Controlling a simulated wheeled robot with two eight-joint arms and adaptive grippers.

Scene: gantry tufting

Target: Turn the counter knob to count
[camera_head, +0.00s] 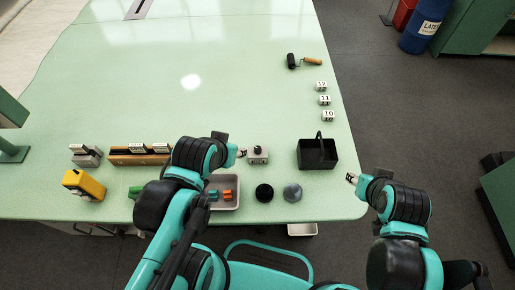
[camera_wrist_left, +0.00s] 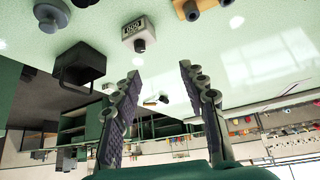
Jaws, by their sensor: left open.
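The counter is a small light grey box (camera_head: 258,158) on the table right of my left gripper in the head view. It carries a dark round knob (camera_head: 258,149). In the left wrist view the counter (camera_wrist_left: 132,27) shows a display that seems to read 000, and its dark knob (camera_wrist_left: 140,45) sticks out below. My left gripper (camera_head: 241,153) is just left of the counter. In the left wrist view its two fingers (camera_wrist_left: 160,78) are spread, with nothing between them and the knob beyond the tips.
A black basket (camera_head: 317,155) stands right of the counter. A yellow device (camera_head: 83,184) is at left. The table's middle is clear.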

